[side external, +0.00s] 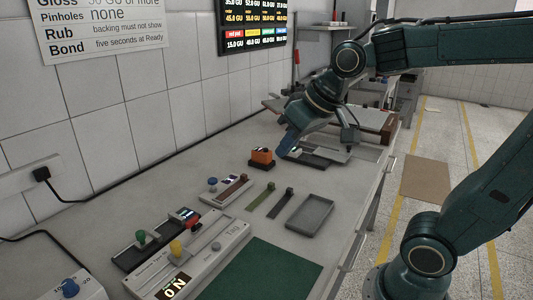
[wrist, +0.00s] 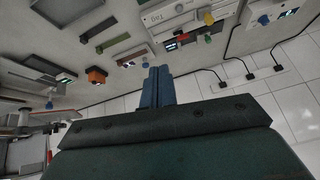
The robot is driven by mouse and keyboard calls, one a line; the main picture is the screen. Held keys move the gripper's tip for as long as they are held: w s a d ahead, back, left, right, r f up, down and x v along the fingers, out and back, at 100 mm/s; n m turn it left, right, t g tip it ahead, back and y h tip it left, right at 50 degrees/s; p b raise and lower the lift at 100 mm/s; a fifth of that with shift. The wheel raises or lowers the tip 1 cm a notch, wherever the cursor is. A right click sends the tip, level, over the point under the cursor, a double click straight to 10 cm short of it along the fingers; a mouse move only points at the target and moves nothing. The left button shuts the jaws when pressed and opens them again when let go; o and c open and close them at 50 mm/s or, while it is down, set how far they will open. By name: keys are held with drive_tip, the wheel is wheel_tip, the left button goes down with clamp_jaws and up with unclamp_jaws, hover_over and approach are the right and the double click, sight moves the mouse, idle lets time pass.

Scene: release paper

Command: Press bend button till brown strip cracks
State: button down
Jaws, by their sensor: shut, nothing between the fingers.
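The bend device (side external: 222,197) is a small pale unit on the bench with a blue button (side external: 212,184) at its left end. The brown strip (side external: 231,188) lies along it and looks straight; any crack is too small to tell. In the wrist view the brown strip (wrist: 138,53) shows just above my fingertips in the picture. My gripper (side external: 283,152) is shut and empty. Its blue fingers hang above the far part of the bench, near the orange block, clear of the blue button. The fingers (wrist: 157,72) also show in the wrist view.
The orange block (side external: 261,158) stands beyond the bend device. A long unit with a yellow knob (side external: 176,248) and a green-knobbed unit (side external: 141,238) stand nearer. A green mat (side external: 262,273) lies in front.

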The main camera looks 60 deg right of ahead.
drive_tip(key=w+d+m, duration=0.1)
drive_tip(key=w+d, duration=0.1)
drive_tip(key=w, duration=0.7)
drive_tip(key=m+t, duration=0.3)
drive_tip(key=m, duration=0.2)
hover_over(215, 180)
wheel_tip(215, 180, down, 13)
drive_tip(key=shift+r+y, duration=0.15)
drive_tip(key=shift+y, duration=0.25)
drive_tip(key=shift+f, duration=4.45)
